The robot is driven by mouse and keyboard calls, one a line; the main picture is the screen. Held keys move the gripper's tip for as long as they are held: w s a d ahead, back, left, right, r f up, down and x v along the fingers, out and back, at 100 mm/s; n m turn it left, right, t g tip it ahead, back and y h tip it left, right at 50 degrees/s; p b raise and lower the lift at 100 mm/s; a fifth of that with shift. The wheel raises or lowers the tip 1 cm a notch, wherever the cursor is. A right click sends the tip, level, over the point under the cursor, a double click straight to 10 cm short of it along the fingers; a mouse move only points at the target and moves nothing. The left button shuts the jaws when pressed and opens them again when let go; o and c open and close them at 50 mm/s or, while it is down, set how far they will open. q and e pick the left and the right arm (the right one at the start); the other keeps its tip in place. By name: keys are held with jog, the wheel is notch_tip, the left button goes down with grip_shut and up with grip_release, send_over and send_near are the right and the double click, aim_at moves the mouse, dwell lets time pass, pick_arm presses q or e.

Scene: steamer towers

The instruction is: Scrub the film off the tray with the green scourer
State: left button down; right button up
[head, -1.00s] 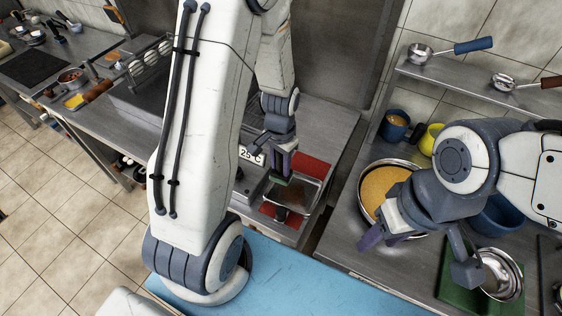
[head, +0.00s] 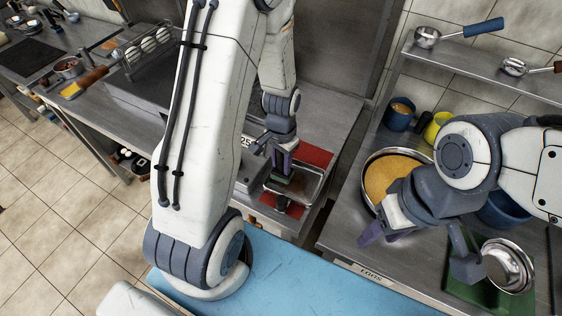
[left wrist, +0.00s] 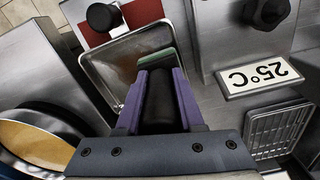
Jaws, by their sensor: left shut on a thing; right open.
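The metal tray (head: 321,180) lies on a red mat on the counter, at the centre of the head view. Its inside looks dull and brownish. It also shows in the left wrist view (left wrist: 105,72). My left gripper (head: 283,174) is shut on the green scourer (left wrist: 157,59) and holds it down in the tray; the fingers hide part of it. Whether the scourer touches the tray bottom I cannot tell. My right gripper (head: 418,252) is open and empty over the right counter.
A pan of yellow food (head: 393,177) stands just behind my right gripper. A steel bowl (head: 508,264) sits on a green board to its right. A box with a 25 °C label (left wrist: 264,81) stands beside the tray. A blue surface (head: 300,275) lies in front.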

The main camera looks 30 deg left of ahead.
pick_arm(q)
jog(key=shift+f+b, duration=0.35)
jog(key=shift+f, duration=0.1)
dwell(0.5)
jog(key=shift+d, duration=0.1)
jog(key=shift+w+d+r+p, duration=0.15)
jog(key=shift+d+p, duration=0.15)
jog(key=shift+d, duration=1.55)
jog(key=shift+d, duration=0.1)
jog(key=shift+d, duration=1.85)
jog(key=shift+a, duration=0.1)
